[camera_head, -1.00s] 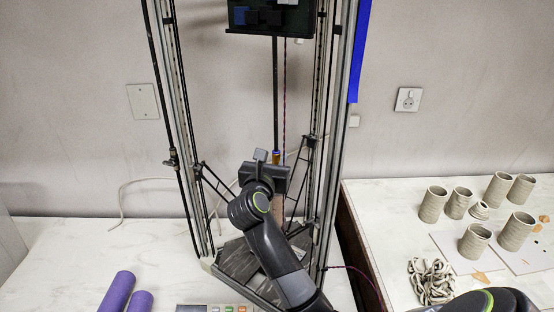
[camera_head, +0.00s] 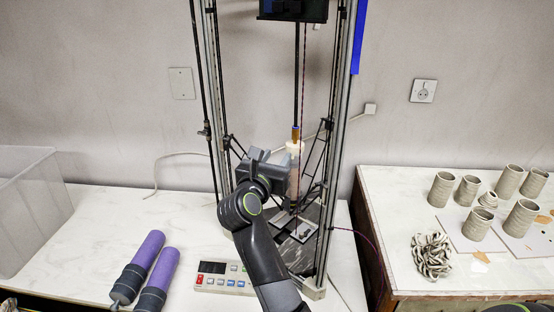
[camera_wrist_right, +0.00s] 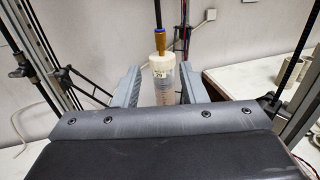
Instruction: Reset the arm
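My right gripper (camera_head: 270,165) is in front of the clay printer's tube, inside the tall delta frame (camera_head: 343,130). The clear tube with a cream cap (camera_head: 294,148) hangs under a brass fitting (camera_head: 296,133). In the right wrist view, the gripper's two grey fingers (camera_wrist_right: 160,88) are apart, and the tube (camera_wrist_right: 163,85) shows between or just beyond them. I see no finger clearly pressing on it. My right arm (camera_head: 258,250) rises from the bottom middle. My left gripper is out of view.
A control box (camera_head: 225,279) and two purple-and-black rollers (camera_head: 150,258) lie left of my arm. A clear bin (camera_head: 25,205) stands far left. On the right table are several clay cups (camera_head: 441,190) and a coiled clay piece (camera_head: 431,256). White table shows between bin and frame.

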